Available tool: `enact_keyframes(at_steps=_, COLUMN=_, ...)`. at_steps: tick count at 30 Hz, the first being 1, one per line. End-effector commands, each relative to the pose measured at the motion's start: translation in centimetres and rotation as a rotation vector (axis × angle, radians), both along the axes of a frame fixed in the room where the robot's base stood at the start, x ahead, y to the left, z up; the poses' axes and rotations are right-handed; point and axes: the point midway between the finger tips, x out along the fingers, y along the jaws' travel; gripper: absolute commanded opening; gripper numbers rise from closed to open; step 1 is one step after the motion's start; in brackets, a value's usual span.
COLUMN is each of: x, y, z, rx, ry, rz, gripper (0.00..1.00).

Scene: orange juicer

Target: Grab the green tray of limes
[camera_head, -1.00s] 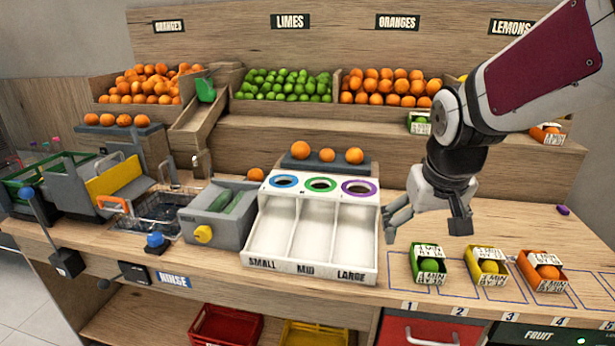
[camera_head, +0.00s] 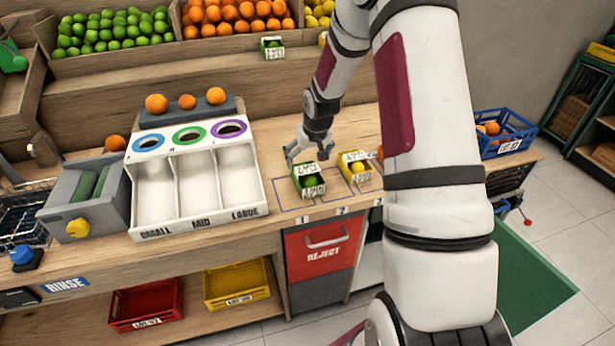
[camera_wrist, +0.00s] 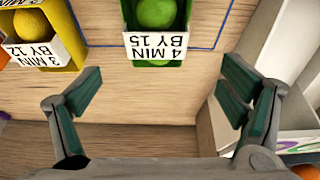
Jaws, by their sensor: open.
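The green tray (camera_head: 308,181) holds limes and stands on the counter by the spot marked 1. A white card on it reads "4 MIN BY 15" in the wrist view, where the tray (camera_wrist: 157,50) shows at the top middle with a green lime (camera_wrist: 156,12) inside. My gripper (camera_head: 307,154) is just behind the tray, above the counter. In the wrist view my gripper (camera_wrist: 162,97) is open and empty, its fingers wide apart on either side of the tray's line, with the tray beyond the fingertips.
A yellow tray (camera_head: 356,167) with a yellow fruit stands close to the right of the green one. The white sorting bin (camera_head: 196,184) stands to the left. Another green tray (camera_head: 272,47) sits on the shelf behind. Bare counter lies between my fingers.

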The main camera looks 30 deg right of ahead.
Motion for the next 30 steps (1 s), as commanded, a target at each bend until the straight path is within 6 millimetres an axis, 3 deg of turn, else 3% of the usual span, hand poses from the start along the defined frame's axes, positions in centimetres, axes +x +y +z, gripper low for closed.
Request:
enact_keyframes(at_steps=7, x=1.6, y=-0.4, z=-4.3, rx=0.001, ry=0.004, rz=0.000, gripper=0.90)
enact_keyframes(at_steps=17, x=2.2, y=-0.6, z=-6.3, rx=0.000, ry=0.003, rz=0.001, gripper=0.90)
enact_keyframes(at_steps=25, x=2.9, y=-1.2, z=-9.6, rx=0.000, ry=0.002, rz=0.000, gripper=0.90)
enact_keyframes(at_steps=30, x=3.4, y=-1.4, z=-10.6, rx=0.000, ry=0.001, rz=0.001, gripper=0.90)
